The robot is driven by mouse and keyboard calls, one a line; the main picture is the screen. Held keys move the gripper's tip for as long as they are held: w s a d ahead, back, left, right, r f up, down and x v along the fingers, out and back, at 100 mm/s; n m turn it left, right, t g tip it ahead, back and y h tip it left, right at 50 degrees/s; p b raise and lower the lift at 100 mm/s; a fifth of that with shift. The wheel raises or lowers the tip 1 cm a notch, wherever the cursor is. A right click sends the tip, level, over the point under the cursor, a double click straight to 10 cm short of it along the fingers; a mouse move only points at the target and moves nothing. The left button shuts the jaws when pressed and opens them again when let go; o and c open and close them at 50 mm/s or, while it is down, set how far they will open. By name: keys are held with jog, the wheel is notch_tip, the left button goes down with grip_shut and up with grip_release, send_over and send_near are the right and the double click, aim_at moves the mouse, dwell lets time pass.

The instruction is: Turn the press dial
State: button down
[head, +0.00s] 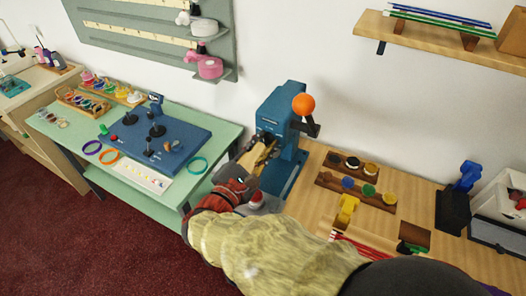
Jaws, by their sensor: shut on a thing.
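The blue press (281,107) stands on the wooden counter near the middle of the head view. It has an orange ball (303,104) on its lever at the upper right. My gripper (265,145) reaches up from below to the front of the press. Its fingers are shut at the press dial, on the front face. The dial itself is mostly hidden behind the fingers, so its setting cannot be read.
A green table (215,134) at left holds a dark blue panel (155,138) with knobs and levers. A wooden rack (355,181) with coloured round pieces lies right of the press. A wall shelf (440,40) hangs at upper right.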

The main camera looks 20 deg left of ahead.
jog(key=shift+f+m+b, duration=0.15)
jog(key=shift+m+b, duration=1.45)
jog(key=shift+b, duration=0.15)
jog(key=c, duration=1.6)
grip_release()
jog(key=shift+o, duration=0.2)
jog(key=s+a, duration=0.1)
jog(key=s, duration=1.1)
